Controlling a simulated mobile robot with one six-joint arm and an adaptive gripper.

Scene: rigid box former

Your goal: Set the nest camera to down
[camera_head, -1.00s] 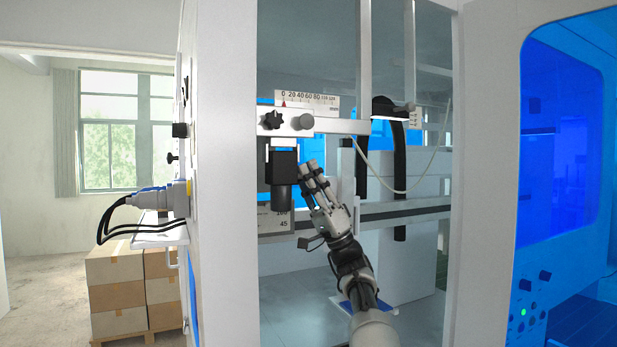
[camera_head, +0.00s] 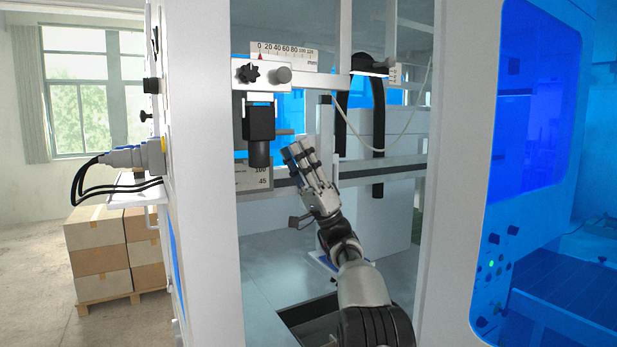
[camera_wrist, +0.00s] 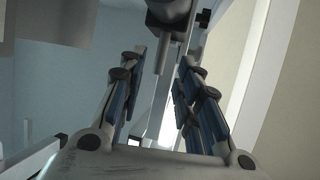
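The nest camera is a black box (camera_head: 259,122) with a round barrel pointing down, hanging below a pale rail in the head view. A short grey rod sticks out to its right (camera_head: 286,132). My gripper (camera_head: 300,152) is just right of the barrel and a little lower, fingers pointing up and left, apart from it. In the wrist view a dark body with a rod or cylinder (camera_wrist: 164,52) shows beyond the fingers; I cannot tell which part it is. The gripper's fingers (camera_wrist: 160,85) are spread with nothing between them.
The rail carries a millimetre scale (camera_head: 287,53), a star knob (camera_head: 248,73) and a round knob (camera_head: 282,75). A white cabinet post (camera_head: 196,180) stands at left. A hanging cable (camera_head: 390,150) lies right of my gripper.

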